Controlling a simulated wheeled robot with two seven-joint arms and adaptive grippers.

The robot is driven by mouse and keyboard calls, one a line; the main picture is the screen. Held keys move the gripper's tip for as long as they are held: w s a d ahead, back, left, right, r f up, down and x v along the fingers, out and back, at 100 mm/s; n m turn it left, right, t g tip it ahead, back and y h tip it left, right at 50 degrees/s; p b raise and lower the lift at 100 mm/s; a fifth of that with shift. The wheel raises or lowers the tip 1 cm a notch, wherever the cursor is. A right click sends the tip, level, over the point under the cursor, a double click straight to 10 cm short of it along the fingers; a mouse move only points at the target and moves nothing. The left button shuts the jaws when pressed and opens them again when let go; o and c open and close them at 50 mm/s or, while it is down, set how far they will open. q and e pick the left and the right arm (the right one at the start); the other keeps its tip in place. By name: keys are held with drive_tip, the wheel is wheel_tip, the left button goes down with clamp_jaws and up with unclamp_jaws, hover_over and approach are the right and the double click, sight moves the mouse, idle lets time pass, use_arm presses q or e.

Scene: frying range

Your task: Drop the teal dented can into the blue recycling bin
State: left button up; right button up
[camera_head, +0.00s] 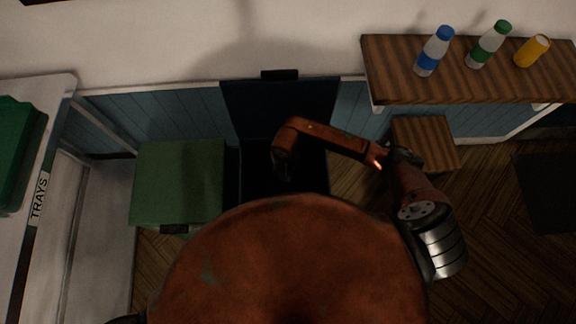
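The blue recycling bin (280,105) stands against the wall in the middle with its lid raised. Its dark opening lies below the lid, partly covered by my own body. My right arm comes in from the right and bends over the bin. My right gripper (283,172) points down at the bin's opening. It is dark against the dark inside, so I cannot tell whether it is open or shut, or whether it holds anything. I see no teal can in view. My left gripper is not in view.
A closed green bin (180,178) stands just left of the blue one. A wooden shelf (400,75) at upper right holds a blue-capped bottle (434,52), a green-capped bottle (488,45) and a yellow can (532,50). A wooden stool (428,140) is below it. A counter with a green tray (18,150) is at left.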

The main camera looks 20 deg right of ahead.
drive_tip(key=o, duration=0.9)
wheel_tip(320, 180, up, 12)
drive_tip(key=shift+s+r, duration=0.1)
drive_tip(key=shift+s+a, duration=0.1)
idle(0.5)
